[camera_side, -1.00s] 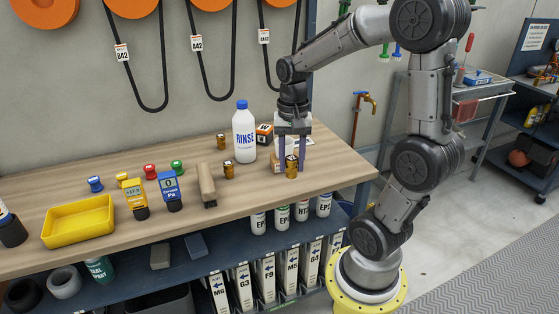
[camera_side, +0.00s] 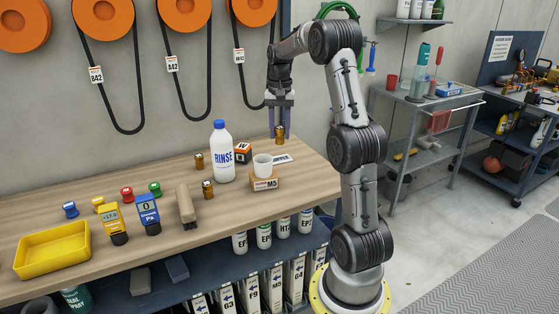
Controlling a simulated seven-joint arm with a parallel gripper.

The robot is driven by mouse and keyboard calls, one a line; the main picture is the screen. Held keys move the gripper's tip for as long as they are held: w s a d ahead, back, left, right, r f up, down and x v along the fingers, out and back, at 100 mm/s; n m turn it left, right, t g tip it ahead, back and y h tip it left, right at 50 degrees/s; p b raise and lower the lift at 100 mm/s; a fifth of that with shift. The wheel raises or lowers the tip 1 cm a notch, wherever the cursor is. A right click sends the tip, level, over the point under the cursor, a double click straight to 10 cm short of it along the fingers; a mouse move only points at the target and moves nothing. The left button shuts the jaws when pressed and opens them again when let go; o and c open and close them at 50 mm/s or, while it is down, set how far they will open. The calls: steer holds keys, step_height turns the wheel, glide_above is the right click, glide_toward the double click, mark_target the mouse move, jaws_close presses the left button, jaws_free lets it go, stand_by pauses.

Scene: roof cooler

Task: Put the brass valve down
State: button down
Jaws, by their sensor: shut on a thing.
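My gripper (camera_side: 279,130) points down above the back right of the workbench, its grey-purple fingers shut on a small brass valve (camera_side: 279,133). The valve shows at the fingertips, held well above the bench top and behind the white cup. Two similar brass valves stand on the bench, one (camera_side: 199,162) left of the rinse bottle and one (camera_side: 207,189) nearer the front. A white label (camera_side: 283,160) lies on the wood below the held valve. The fingers partly cover the held valve.
A white rinse bottle (camera_side: 222,155), an orange-black box (camera_side: 243,152) and a white cup (camera_side: 262,166) on a wooden block marked M5 (camera_side: 264,183) stand nearby. A yellow tray (camera_side: 52,262) and meters (camera_side: 148,213) are at left. The bench's right end (camera_side: 318,187) is clear.

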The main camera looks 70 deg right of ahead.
steer(key=shift+s+d+f, duration=0.4)
steer(key=shift+d+f, duration=0.05)
steer(key=shift+d+f+m, duration=0.2)
steer(key=shift+d+m, duration=0.1)
steer(key=w+d+f, duration=0.4)
steer(key=w+d, duration=0.1)
steer(key=d, duration=0.2)
glide_toward(280, 160)
steer(key=shift+w+a+f, duration=0.4)
steer(key=shift+w+a, duration=0.1)
steer(key=shift+w, duration=0.1)
steer(key=shift+w+a+f, duration=0.35)
steer(key=shift+w+a, duration=0.15)
steer(key=shift+w, duration=0.05)
steer(key=shift+d+f, duration=0.15)
steer(key=shift+f, duration=1.55)
steer(key=shift+f, duration=0.15)
steer(key=shift+c, duration=2.4)
jaws_free()
